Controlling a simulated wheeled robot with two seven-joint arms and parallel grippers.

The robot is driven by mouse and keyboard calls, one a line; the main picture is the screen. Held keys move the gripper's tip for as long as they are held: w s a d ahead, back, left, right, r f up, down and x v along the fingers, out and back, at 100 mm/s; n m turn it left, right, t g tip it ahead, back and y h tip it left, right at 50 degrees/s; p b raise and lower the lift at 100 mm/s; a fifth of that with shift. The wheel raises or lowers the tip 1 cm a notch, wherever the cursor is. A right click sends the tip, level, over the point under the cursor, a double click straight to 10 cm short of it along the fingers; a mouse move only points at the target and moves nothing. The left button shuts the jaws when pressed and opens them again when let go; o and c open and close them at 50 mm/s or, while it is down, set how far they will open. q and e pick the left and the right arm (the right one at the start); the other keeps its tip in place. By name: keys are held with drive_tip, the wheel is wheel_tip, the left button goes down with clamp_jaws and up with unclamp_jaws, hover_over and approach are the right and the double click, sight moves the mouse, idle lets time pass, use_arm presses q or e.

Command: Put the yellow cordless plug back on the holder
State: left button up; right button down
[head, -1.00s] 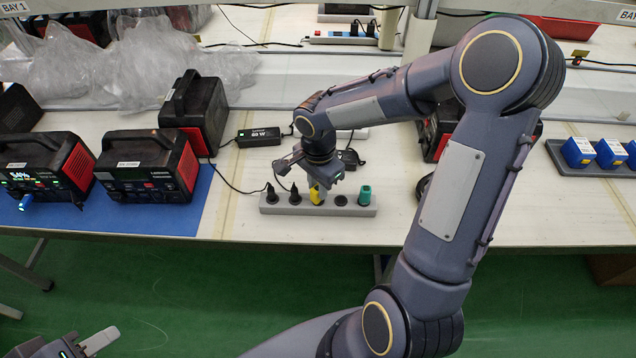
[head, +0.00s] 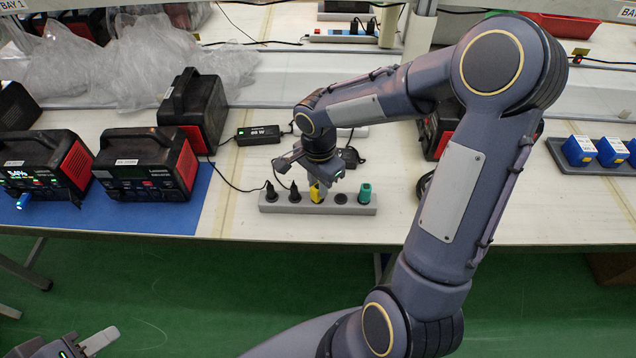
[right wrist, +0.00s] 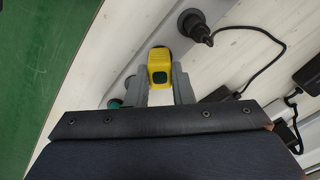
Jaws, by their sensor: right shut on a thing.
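The yellow plug (head: 316,196) stands at the middle position of the grey strip-shaped holder (head: 356,210) near the front edge of the bench. My right gripper (head: 320,184) is above it, reaching down. In the right wrist view the yellow plug (right wrist: 160,67) sits between the two fingers, and the gripper (right wrist: 160,88) is shut on it. Whether the plug is fully seated in the holder is hidden. Part of my left gripper (head: 88,343) shows at the lower left, away from the bench; its opening cannot be made out.
Two black plugs (head: 271,194) stand left of the yellow one on the strip, and a green plug (head: 365,192) stands at its right end. Black-and-red power stations (head: 148,165) are on the left. A black adapter (head: 258,135) lies behind. Blue boxes (head: 578,150) are on the right.

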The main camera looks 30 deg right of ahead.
idle(0.4)
drive_tip(key=c, duration=1.2)
unclamp_jaws()
wheel_tip(320, 180, up, 7)
drive_tip(key=shift+r, duration=0.4)
drive_tip(key=shift+s, duration=0.1)
drive_tip(key=s+a+r+n+t+y, duration=0.1)
drive_tip(key=s+r+n+t, duration=0.1)
drive_tip(key=s+n, duration=0.2)
drive_tip(key=s+a+r+n+t+y+p, duration=0.1)
drive_tip(key=s+a+r+n, duration=0.1)
drive_tip(key=s+n, duration=0.3)
drive_tip(key=s+a+r+n+t+y+p, duration=0.1)
drive_tip(key=s+r+n+t, duration=0.1)
drive_tip(key=s+n, duration=0.2)
drive_tip(key=shift+s+a+n+t+y, duration=0.1)
drive_tip(key=shift+s+n+t+y, duration=0.1)
drive_tip(key=shift+s, duration=0.75)
drive_tip(key=shift+s+a+n+t+y, duration=0.1)
drive_tip(key=shift+s+n+y, duration=0.1)
drive_tip(key=shift+s, duration=0.75)
